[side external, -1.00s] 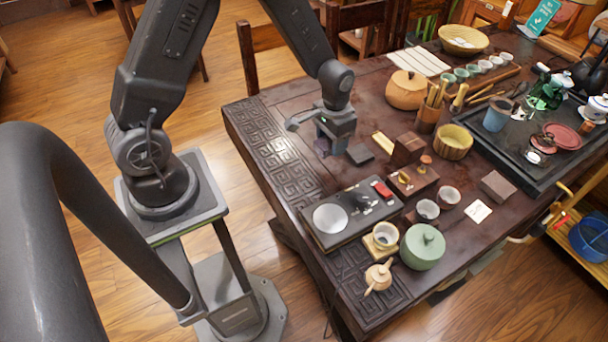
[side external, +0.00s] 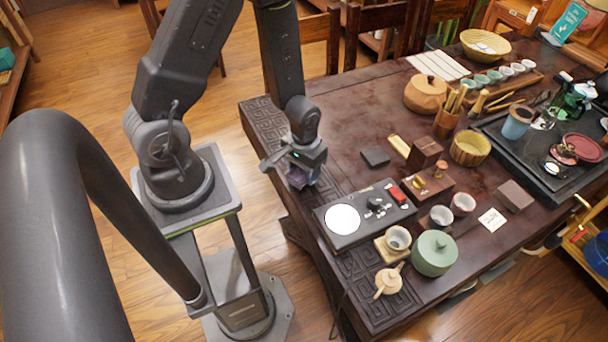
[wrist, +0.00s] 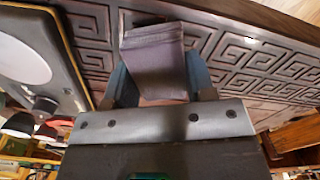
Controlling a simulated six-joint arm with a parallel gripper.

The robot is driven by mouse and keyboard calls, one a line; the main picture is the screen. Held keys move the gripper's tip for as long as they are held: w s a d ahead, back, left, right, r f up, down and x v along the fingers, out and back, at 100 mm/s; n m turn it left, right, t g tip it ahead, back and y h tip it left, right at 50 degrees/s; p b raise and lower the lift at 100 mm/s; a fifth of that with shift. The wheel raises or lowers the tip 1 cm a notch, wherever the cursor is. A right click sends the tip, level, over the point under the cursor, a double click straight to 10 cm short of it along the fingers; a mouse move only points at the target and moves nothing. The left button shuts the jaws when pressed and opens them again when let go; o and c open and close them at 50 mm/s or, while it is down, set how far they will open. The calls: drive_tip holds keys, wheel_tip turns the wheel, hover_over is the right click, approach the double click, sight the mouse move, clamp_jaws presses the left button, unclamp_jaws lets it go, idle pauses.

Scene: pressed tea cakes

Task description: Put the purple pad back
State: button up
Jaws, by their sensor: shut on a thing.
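My gripper (side external: 303,168) is shut on the purple pad (side external: 297,179), over the carved left border of the dark table, left of the black scale. In the wrist view the purple pad (wrist: 153,62) is a flat, dull purple block between the two bluish fingers of my gripper (wrist: 160,75), and it sticks out past them. The carved tabletop shows behind it. I cannot tell for certain whether the pad touches the table. A dark grey flat pad (side external: 375,157) lies on the table to the right of my gripper.
The black scale (side external: 345,238) with a round white plate is near the front; its edge also shows in the wrist view (wrist: 75,62). Wooden blocks (side external: 424,153), small cups (side external: 441,216), a green lidded pot (side external: 434,254) and a small teapot (side external: 388,282) stand rightward. Bare table lies behind the grey pad.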

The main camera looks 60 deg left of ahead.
drive_tip(key=shift+f, duration=1.15)
drive_tip(key=shift+f, duration=0.15)
drive_tip(key=o, duration=0.9)
wheel_tip(320, 180, up, 13)
drive_tip(key=shift+f, duration=0.1)
drive_tip(key=s+d+r+m+t, duration=0.1)
drive_tip(key=s+r+t, duration=0.1)
drive_tip(key=r, duration=0.5)
drive_tip(key=s+d+r+m+t, duration=0.1)
drive_tip(key=s+d+r+m, duration=0.1)
drive_tip(key=r, duration=0.5)
drive_tip(key=s+d+r+m+t, duration=0.1)
drive_tip(key=s+d+r+t, duration=0.1)
drive_tip(key=r, duration=0.5)
drive_tip(key=shift+s+d+m+t, duration=0.25)
drive_tip(key=shift+s+m+t, duration=0.05)
